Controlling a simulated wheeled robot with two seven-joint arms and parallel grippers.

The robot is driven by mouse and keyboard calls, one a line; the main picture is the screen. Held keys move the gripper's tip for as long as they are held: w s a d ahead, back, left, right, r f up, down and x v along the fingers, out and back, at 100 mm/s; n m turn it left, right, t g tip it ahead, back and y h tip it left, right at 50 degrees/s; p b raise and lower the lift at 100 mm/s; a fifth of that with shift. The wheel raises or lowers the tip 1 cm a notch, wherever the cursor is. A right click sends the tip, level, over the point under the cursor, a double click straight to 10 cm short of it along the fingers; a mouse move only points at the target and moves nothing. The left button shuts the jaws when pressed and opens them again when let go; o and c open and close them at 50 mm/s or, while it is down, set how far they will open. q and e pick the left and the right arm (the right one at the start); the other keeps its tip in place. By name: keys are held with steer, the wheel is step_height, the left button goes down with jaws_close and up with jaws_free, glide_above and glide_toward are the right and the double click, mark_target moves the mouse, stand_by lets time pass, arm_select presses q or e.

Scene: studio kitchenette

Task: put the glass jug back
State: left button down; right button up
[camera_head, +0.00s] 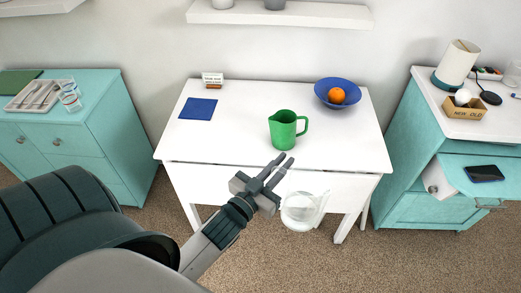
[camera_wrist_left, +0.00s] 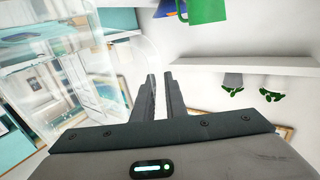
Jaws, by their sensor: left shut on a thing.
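The clear glass jug (camera_head: 299,213) hangs in the air in front of the white table's front edge, above the carpet. My left gripper (camera_head: 280,161) is beside it, shut on the jug, with its fingers pointing toward the table. In the left wrist view the transparent jug (camera_wrist_left: 70,85) fills the left side, next to the nearly closed fingers (camera_wrist_left: 158,85). The exact grip point on the glass is hard to make out. My right gripper is not in view.
The white table (camera_head: 240,140) holds a green pitcher (camera_head: 283,130), a blue bowl (camera_head: 325,88) with an orange (camera_head: 337,96), a blue cloth (camera_head: 198,109) and a small sign (camera_head: 212,79). The table's middle left is clear. Teal cabinets stand either side; the right one has an open drawer (camera_head: 486,190).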

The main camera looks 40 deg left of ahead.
mark_target(291, 175)
arm_select(q)
steer(key=shift+y, duration=0.3)
steer(key=s+d+r+b, duration=0.1)
steer(key=s+d+r, duration=0.3)
steer(key=d, duration=0.1)
steer(key=shift+r+b, duration=0.1)
steer(key=shift+b, duration=0.25)
steer(key=shift+s+d+r, duration=0.25)
steer(key=shift+s+r, duration=0.05)
steer(key=shift+r, duration=0.1)
steer(key=shift+a, duration=0.1)
